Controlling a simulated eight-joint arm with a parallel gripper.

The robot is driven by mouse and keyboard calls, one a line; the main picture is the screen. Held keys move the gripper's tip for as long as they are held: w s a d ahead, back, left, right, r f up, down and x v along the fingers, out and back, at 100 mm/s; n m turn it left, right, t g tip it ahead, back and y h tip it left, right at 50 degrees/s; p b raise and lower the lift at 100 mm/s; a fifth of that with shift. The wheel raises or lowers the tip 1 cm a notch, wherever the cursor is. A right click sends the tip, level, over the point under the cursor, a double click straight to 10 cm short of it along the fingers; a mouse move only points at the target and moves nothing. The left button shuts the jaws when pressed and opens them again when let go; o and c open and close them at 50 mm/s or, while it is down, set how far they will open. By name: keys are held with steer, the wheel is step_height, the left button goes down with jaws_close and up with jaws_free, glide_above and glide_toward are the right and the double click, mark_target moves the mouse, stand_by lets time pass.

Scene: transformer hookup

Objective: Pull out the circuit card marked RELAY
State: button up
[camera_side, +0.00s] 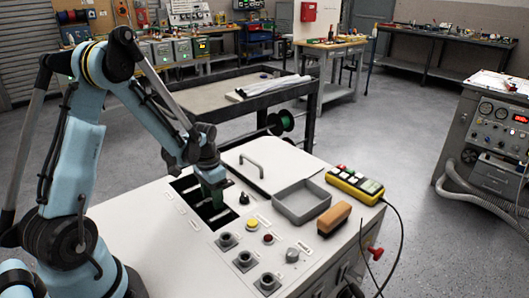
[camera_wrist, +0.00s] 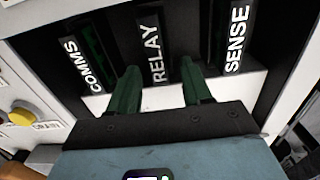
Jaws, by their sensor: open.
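The card marked RELAY (camera_wrist: 153,50) stands in the middle of the wrist view, a black strip with white lettering. The COMMS card (camera_wrist: 83,68) is to its left and the SENSE card (camera_wrist: 236,38) to its right. My gripper (camera_wrist: 158,68) is open, with one dark green finger on either side of the lower end of the RELAY strip. I cannot tell whether the fingers touch it. In the side view my gripper (camera_side: 215,196) points down at the dark slot opening in the light cabinet top (camera_side: 165,255); the cards' labels cannot be read there.
A yellow button (camera_side: 252,223), a red button (camera_side: 268,238) and several knobs lie in front of the opening. A grey tray (camera_side: 301,202), a brown block (camera_side: 334,218) and a yellow control box (camera_side: 355,186) sit to the right. A lid with a handle (camera_side: 251,163) lies behind.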

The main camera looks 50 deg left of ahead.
steer(key=shift+f, duration=0.25)
steer(key=shift+c, duration=0.5)
jaws_close()
